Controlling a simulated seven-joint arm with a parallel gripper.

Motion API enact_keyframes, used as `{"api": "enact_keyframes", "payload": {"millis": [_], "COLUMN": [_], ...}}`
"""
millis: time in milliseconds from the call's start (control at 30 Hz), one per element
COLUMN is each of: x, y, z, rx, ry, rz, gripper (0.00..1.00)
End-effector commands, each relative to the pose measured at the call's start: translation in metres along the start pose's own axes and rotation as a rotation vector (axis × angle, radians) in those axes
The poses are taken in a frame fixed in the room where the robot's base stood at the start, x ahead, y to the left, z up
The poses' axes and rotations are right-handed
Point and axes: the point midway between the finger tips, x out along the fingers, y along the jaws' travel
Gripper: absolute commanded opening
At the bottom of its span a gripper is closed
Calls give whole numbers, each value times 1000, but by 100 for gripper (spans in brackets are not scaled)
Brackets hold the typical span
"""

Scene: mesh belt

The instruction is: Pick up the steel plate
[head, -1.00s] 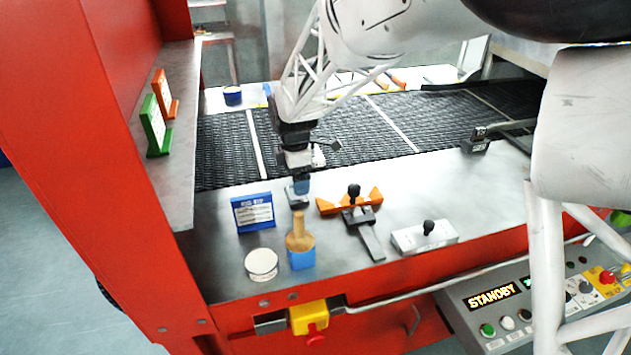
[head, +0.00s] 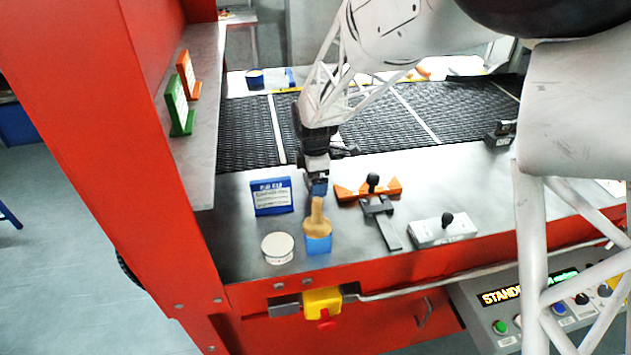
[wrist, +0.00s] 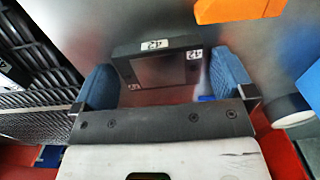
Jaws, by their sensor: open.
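My gripper (head: 318,188) points down over the steel table top, just behind the wooden-handled tool in the blue holder. In the wrist view my gripper (wrist: 165,72) is open, its two blue finger pads spread wide. A flat grey plate with dark edges and white "42" labels (wrist: 160,70), which looks like the steel plate, lies between and slightly beyond the pads. I see no contact between pads and plate. In the head view the plate is hidden behind or under my gripper.
A blue sign (head: 271,196), a white round tub (head: 278,248) and the wooden-handled tool (head: 317,225) stand close by. An orange V-shaped piece (head: 348,192), a dark T-shaped tool (head: 388,228) and a knobbed white block (head: 440,233) lie right. The mesh belt (head: 245,130) runs behind.

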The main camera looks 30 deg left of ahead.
Motion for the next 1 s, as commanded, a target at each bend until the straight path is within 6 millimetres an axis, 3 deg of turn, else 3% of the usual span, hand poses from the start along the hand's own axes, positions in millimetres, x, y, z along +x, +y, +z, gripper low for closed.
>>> {"api": "enact_keyframes", "payload": {"millis": [367, 767, 1000], "x": [0, 0, -1], "y": [0, 0, 0], "z": [0, 0, 0], "rx": [0, 0, 0], "ry": [0, 0, 0], "rz": [0, 0, 1], "gripper": [100, 41, 41]}}
